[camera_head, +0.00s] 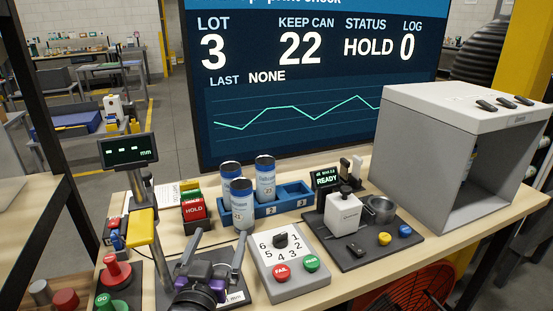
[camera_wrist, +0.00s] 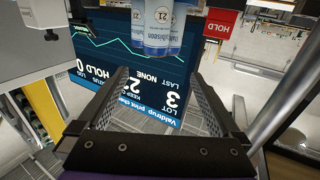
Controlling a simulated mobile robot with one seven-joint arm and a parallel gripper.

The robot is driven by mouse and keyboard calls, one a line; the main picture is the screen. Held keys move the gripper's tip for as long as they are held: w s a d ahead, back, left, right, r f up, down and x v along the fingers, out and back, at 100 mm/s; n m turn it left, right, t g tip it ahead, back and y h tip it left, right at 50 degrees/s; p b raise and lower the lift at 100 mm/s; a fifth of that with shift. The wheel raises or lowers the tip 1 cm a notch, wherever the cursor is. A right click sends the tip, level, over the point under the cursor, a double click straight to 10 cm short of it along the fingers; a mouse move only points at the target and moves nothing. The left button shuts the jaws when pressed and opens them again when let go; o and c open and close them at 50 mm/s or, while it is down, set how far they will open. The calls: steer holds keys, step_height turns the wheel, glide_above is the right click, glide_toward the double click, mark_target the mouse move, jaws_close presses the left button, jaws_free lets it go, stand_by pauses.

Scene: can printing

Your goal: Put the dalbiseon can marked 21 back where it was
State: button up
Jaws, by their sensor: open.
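A blue-and-white can (camera_head: 242,205) stands in front of the left end of the blue rack; its small print seems to read 21. In the wrist view a can (camera_wrist: 158,35) shows a clear 21 label at the top edge, partly cut off. Two similar cans stand behind it, one at the rack's left end (camera_head: 229,171) and one in the slot marked 2 (camera_head: 265,175). The rack (camera_head: 290,208) has an empty slot marked 3. My gripper (camera_head: 219,240) is open and empty, in front of the cans; its spread fingers also show in the wrist view (camera_wrist: 163,78).
A dial box (camera_head: 292,275) with FAIL and PASS buttons stands right of my gripper. A grey open cabinet (camera_head: 430,155) stands at right.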

mark_target(239, 198)
steer(key=w+b, duration=0.1)
steer(key=w, duration=0.4)
steer(key=w+b, duration=0.1)
steer(key=w, duration=0.5)
steer(key=w+d+b, duration=0.1)
steer(key=w, duration=0.5)
steer(key=shift+w, duration=0.1)
jaws_close()
